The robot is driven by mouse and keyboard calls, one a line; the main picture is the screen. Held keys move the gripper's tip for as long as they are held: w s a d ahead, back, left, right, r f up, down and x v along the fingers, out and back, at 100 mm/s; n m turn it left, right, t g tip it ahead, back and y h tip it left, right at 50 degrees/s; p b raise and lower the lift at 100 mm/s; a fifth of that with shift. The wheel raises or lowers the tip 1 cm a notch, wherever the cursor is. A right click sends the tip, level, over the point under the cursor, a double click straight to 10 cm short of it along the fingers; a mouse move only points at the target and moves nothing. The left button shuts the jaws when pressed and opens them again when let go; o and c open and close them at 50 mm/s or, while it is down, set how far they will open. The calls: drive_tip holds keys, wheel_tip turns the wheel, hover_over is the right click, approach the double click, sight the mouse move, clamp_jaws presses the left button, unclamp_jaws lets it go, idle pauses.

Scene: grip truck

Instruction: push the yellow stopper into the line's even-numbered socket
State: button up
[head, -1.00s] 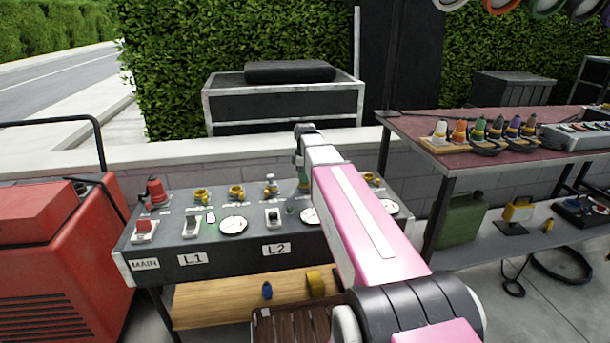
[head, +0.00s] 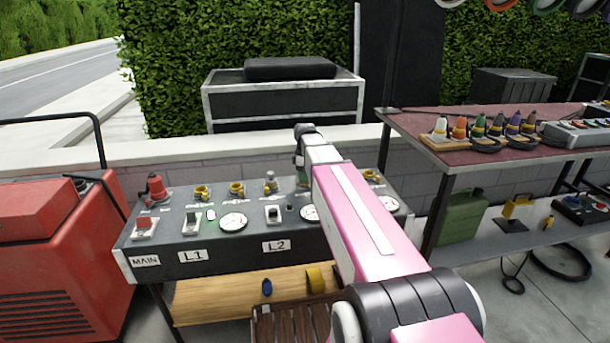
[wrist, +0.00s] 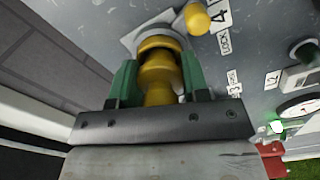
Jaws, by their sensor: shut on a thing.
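My gripper (wrist: 158,84) has green fingers and is shut on the yellow stopper (wrist: 158,72). The stopper's far end meets a yellow-rimmed socket with a grey flange (wrist: 132,42) on the grey panel. How deep it sits cannot be told. A label "4" (wrist: 220,14) and a "LOCK" label (wrist: 225,42) lie beside this socket, and a yellow knob (wrist: 197,19) stands next to it. In the head view my pink and white arm reaches over the panel (head: 215,262) and hides most of the gripper and the stopper.
Yellow fittings (head: 202,192) (head: 236,189), switches and round gauges (head: 233,221) line the panel, with a red plug (head: 156,188) at its left. A low wall (head: 160,155) runs behind. A red machine (head: 50,240) stands left, and a table with coloured connectors (head: 475,150) right.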

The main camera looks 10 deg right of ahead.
drive_tip(key=shift+r, duration=1.95)
drive_tip(key=shift+f, duration=0.15)
drive_tip(key=shift+f, duration=0.15)
drive_tip(key=shift+f, duration=1.7)
idle(1.5)
drive_tip(key=o, duration=1)
drive_tip(key=shift+s, duration=0.1)
drive_tip(key=shift+c, duration=0.3)
